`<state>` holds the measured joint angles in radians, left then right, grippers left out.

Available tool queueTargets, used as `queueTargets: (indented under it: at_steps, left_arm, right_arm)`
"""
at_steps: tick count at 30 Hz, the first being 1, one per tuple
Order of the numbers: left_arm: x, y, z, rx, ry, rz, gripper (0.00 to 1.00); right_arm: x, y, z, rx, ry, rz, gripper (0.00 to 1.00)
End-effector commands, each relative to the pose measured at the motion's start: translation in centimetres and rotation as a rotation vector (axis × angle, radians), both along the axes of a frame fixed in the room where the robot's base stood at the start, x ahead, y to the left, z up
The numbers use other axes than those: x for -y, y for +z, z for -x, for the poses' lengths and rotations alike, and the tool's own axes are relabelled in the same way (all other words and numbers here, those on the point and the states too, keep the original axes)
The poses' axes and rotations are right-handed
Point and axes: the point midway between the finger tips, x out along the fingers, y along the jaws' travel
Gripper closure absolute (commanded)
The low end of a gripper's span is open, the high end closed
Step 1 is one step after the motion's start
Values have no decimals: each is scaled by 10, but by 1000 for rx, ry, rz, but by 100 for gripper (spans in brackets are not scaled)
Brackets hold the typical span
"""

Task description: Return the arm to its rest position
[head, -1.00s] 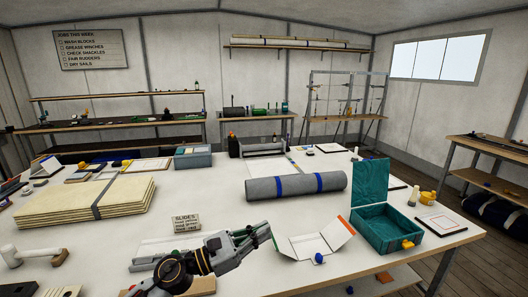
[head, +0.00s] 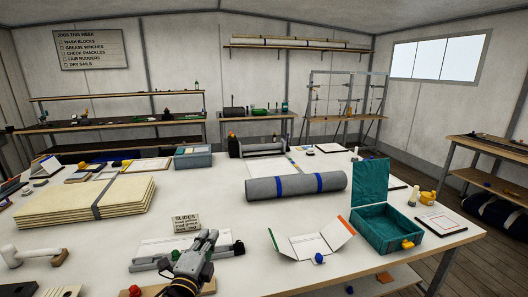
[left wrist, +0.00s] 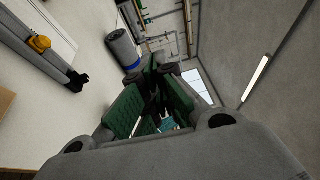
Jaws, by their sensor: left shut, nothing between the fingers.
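My left gripper (head: 208,239) is at the table's front middle, in front of the small "SLIDES" sign (head: 186,222). It is shut and empty, and overlaps the view of the grey rail piece (head: 170,251) behind it. I cannot tell its exact height above the table. In the left wrist view the green-padded fingers (left wrist: 158,66) are together with nothing held. My right gripper is not in view.
A grey roll with blue bands (head: 296,186), an open teal box (head: 385,230) and a folded white card (head: 312,245) lie to the right on the white table (head: 270,285). Stacked boards (head: 70,200) and a mallet (head: 30,258) lie left. A red knob (head: 135,290) is near the gripper.

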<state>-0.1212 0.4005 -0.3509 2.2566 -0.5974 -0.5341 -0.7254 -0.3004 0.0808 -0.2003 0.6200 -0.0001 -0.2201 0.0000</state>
Motion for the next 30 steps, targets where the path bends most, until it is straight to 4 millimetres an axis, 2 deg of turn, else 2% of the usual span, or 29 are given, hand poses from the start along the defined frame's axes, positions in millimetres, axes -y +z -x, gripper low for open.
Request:
queueTargets:
  at_steps: [8, 14, 20, 24, 30]
  left_arm:
    - [-38, -68, 28, -304, 178, 349, 100]
    - [-57, -118, 62, -515, 324, 580, 100]
    - [-67, -165, 108, -724, 486, 793, 100]
    - [-69, -193, 146, -864, 606, 925, 100]
    - [-68, -217, 190, -1009, 743, 1053, 100]
  right_arm:
    - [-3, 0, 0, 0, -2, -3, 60]
    - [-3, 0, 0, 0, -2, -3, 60]
    - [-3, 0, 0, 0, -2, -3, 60]
    - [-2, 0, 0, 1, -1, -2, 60]
    - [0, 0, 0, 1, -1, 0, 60]
